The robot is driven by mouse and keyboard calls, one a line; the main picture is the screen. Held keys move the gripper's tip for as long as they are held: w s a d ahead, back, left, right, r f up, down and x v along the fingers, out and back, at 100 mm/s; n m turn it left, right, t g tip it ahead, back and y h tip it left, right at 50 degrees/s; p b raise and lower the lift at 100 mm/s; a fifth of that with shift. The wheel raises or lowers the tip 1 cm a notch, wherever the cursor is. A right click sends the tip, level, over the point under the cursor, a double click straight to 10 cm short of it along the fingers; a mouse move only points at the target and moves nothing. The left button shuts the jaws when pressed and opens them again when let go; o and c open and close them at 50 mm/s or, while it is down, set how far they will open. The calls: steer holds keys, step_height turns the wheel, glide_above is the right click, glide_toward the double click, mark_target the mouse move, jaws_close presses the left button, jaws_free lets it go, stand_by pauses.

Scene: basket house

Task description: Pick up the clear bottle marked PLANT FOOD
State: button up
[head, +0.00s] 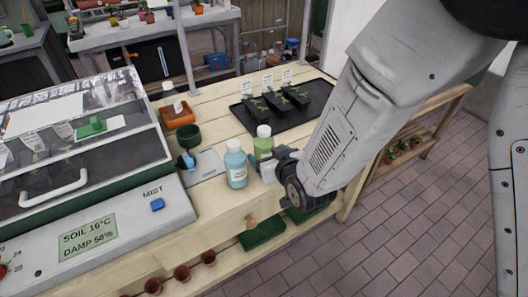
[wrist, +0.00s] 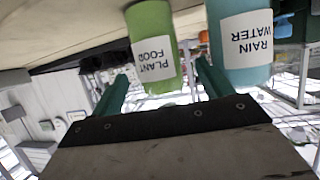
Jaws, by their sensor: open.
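The PLANT FOOD bottle (head: 263,145) is green with a white cap and stands upright on the wooden bench. In the wrist view, which is upside down, its label reads PLANT FOOD (wrist: 152,50). A blue RAIN WATER bottle (head: 236,167) stands close beside it, and also shows in the wrist view (wrist: 240,45). My gripper (wrist: 161,72) is open and empty. The green bottle appears between its two teal fingers, with the right finger near the gap between the bottles. In the head view my wrist hides part of the green bottle, and I cannot see contact.
A black tray with seedling pots (head: 245,116) lies behind the bottles. A propagator with a MIST panel (head: 150,215) fills the left. The bench's front edge is close to the bottles.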

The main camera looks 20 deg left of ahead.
mark_target(268, 152)
steer(key=x, duration=0.3)
steer(key=shift+w+a+f, duration=0.15)
steer(key=shift+w+a, duration=0.05)
steer(key=shift+w, duration=0.1)
steer(key=c, duration=1.3)
steer(key=shift+o, duration=0.2)
